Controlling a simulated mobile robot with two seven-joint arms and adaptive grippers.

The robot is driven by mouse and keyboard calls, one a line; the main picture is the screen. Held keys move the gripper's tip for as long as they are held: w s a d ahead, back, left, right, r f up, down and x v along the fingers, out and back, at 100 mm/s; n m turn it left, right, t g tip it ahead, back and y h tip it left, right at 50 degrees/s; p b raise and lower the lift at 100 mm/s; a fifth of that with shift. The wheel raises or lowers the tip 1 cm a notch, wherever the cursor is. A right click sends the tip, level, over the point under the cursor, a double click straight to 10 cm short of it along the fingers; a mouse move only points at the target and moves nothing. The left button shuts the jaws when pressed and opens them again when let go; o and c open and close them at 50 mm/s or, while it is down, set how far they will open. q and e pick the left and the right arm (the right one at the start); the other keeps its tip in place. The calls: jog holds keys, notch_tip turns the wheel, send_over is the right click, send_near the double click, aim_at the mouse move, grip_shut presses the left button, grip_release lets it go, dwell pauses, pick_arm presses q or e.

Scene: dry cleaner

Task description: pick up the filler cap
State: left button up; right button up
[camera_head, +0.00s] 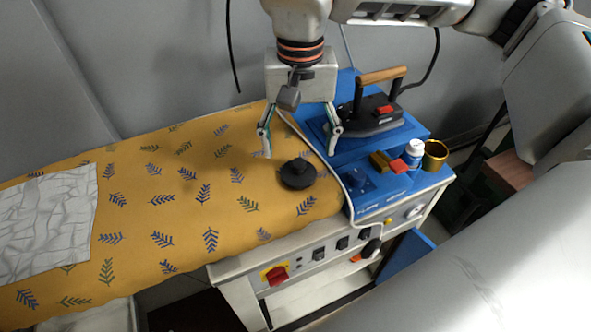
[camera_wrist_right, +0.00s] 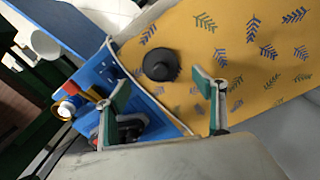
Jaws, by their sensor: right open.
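The filler cap (camera_head: 298,173) is a round black disc with a raised knob. It lies on the yellow leaf-patterned ironing cover, near the blue end of the board. It also shows in the right wrist view (camera_wrist_right: 161,65), ahead of the fingertips and between their lines. My right gripper (camera_head: 301,146) is open and empty, pointing down above and behind the cap, apart from it. Its two green-padded fingers show in the right wrist view (camera_wrist_right: 168,92). My left gripper is not in view.
An iron (camera_head: 372,112) with a wooden handle stands on the blue tray (camera_head: 345,152), close to my right gripper. A white bottle (camera_head: 414,152), a brass cup (camera_head: 435,156) and small red and yellow blocks stand to its right.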

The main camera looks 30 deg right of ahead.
aim_at(299, 162)
notch_tip(299, 162, down, 6)
jog(key=shift+r, duration=0.15)
jog(key=c, duration=1.3)
